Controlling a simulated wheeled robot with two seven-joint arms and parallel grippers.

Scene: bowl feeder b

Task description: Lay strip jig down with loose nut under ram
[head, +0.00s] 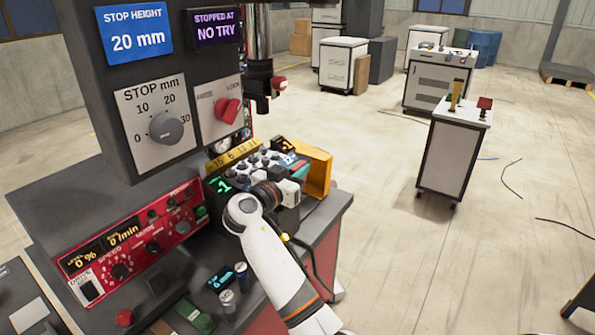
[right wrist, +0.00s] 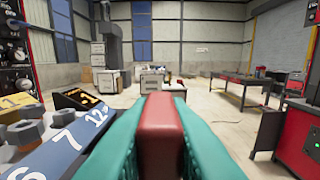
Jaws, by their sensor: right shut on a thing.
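My right gripper (head: 294,170) reaches over the machine's bench in the head view, beside a rack. In the right wrist view its teal fingers are shut on a dark red block (right wrist: 162,125). Whether this block is part of the strip jig cannot be told. A rack with numbered labels (right wrist: 62,137) and several nut-like metal pieces (right wrist: 28,132) lies left of the fingers. The press's vertical shaft (head: 258,45), likely the ram, hangs behind the control head. The loose nut cannot be singled out, and the spot under the ram is mostly hidden. My left gripper is not in view.
The press control head (head: 165,70) reads "20 mm" and "NO TRY". A red control panel (head: 150,240) faces the front. An orange-yellow bin (head: 318,170) stands at the bench's far right.

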